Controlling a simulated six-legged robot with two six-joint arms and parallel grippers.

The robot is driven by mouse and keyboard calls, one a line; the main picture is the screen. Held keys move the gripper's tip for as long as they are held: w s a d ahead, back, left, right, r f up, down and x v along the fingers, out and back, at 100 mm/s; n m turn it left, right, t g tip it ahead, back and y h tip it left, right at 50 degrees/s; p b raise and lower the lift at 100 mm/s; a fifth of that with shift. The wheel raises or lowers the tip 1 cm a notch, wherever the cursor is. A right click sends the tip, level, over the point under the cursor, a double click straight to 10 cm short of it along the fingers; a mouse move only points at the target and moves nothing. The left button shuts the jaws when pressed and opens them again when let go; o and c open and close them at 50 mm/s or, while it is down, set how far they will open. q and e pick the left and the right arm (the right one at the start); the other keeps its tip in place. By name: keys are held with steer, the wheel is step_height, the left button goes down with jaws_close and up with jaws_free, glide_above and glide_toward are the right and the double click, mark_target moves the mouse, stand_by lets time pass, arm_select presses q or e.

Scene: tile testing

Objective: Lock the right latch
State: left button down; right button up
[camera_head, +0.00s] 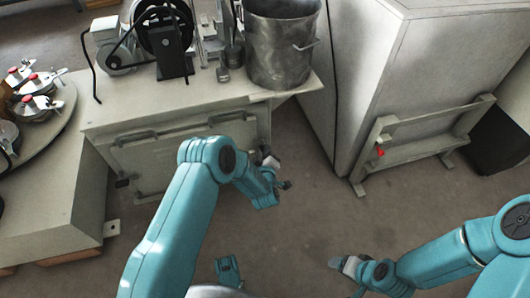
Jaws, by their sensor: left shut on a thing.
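A pale cabinet has a front door (160,160) with long bar handles. A dark latch (123,183) shows at the door's left edge. My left gripper (275,170) is at the right edge of the door, where the right latch is mostly hidden behind the gripper and my arm. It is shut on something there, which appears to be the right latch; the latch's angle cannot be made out. My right gripper (342,262) is low over the floor at the lower right, away from the cabinet. Its fingers are too small to tell apart.
A metal pot (283,45) and a black-wheeled machine (165,35) stand on the cabinet top. A round table (50,125) with several red-knobbed clamps is at left. A large grey box (400,60) with a rail frame (420,145) stands at right. The floor between is clear.

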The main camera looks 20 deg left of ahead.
arm_select(q)
steer(key=shift+s+a+f+n+t+h, duration=0.15)
steer(key=shift+n+t, duration=0.45)
steer(key=shift+n, duration=0.65)
steer(key=shift+f+n+t+h, duration=0.15)
steer(key=shift+n+t, duration=0.45)
steer(key=shift+n, duration=0.7)
steer(key=shift+s+a+f+n+t+h, duration=0.1)
steer(key=shift+f+n+t, duration=0.15)
steer(key=shift+n+t, duration=0.7)
steer(key=shift+n+g, duration=0.35)
steer(key=shift+n, duration=0.15)
steer(key=c, duration=1.2)
jaws_free()
steer(key=shift+w, duration=0.1)
steer(key=shift+d, duration=0.1)
